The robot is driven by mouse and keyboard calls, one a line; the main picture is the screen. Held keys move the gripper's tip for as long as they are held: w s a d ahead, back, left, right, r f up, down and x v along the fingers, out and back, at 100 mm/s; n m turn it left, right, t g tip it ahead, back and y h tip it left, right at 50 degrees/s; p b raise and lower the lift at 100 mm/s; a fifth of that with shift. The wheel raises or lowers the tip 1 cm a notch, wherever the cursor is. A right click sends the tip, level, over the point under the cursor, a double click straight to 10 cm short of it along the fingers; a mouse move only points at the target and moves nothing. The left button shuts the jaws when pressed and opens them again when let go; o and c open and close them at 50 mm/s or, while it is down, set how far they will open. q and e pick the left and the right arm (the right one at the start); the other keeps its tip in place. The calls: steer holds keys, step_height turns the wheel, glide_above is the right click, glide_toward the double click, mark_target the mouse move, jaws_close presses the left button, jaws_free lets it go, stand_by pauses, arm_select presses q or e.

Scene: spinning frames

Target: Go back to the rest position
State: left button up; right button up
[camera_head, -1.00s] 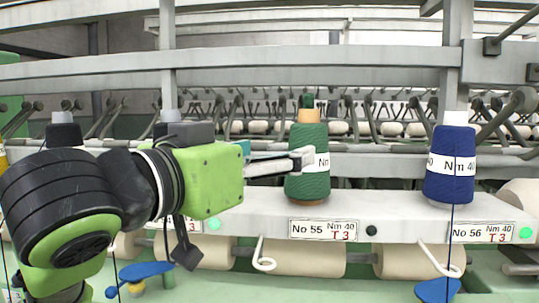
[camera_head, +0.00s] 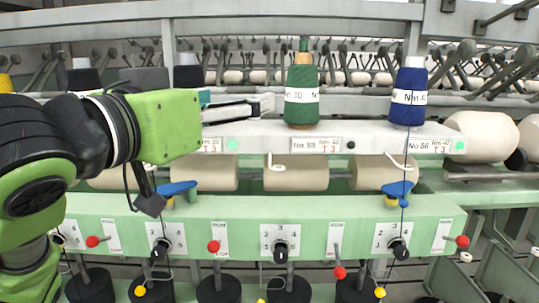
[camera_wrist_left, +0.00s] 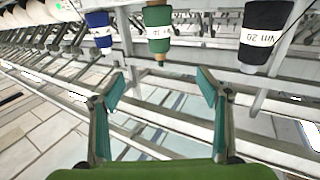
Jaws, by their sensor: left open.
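My left gripper (camera_head: 262,105) reaches in from the left in the head view, in front of the rail of spools. In the left wrist view the left gripper (camera_wrist_left: 160,88) has its two teal-padded fingers spread wide with nothing between them. A green spool (camera_head: 301,92) stands upright on the rail just right of the fingertips in the head view, apart from them as far as I can tell. It also shows in the left wrist view (camera_wrist_left: 158,28), beyond the fingers. My right gripper is not in view.
A blue spool (camera_head: 408,95) stands further right on the white rail (camera_head: 250,138). Dark spools stand at left, partly behind my arm. Below are cream rollers (camera_head: 296,176) and a green panel (camera_head: 310,212) with knobs and red levers. Another dark spool (camera_wrist_left: 263,35) shows in the left wrist view.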

arm_select(q)
steer(key=w+a+f+n+g+y, duration=0.1)
steer(key=w+a+f+g+y, duration=0.1)
steer(key=f, duration=1.6)
steer(key=w+a+f+n+g+y, duration=0.2)
steer(key=a+f+g, duration=0.1)
steer(key=f, duration=1.5)
steer(key=s+a+f+g+y, duration=0.1)
steer(key=s+a+f+g, duration=0.1)
steer(key=s+f, duration=0.45)
steer(key=s+a+f+g+y, duration=0.15)
steer(key=s+f, duration=0.25)
steer(key=f, duration=0.6)
steer(key=s+a+f+g+y, duration=0.1)
steer(key=s+a+f+g, duration=0.15)
steer(key=s+f, duration=0.45)
steer(key=s+a+f+g+y, duration=0.1)
steer(key=s+a+f, duration=0.25)
steer(key=s, duration=0.55)
step_height(320, 180, down, 29)
steer(key=s+g+b, duration=0.2)
steer(key=s+a+f+b, duration=0.1)
steer(key=s+a+f, duration=0.1)
steer(key=s+f, duration=1.5)
steer(key=shift+a+f+g+b, duration=0.3)
steer(key=shift+a+f+g, duration=0.1)
steer(key=shift+f, duration=0.2)
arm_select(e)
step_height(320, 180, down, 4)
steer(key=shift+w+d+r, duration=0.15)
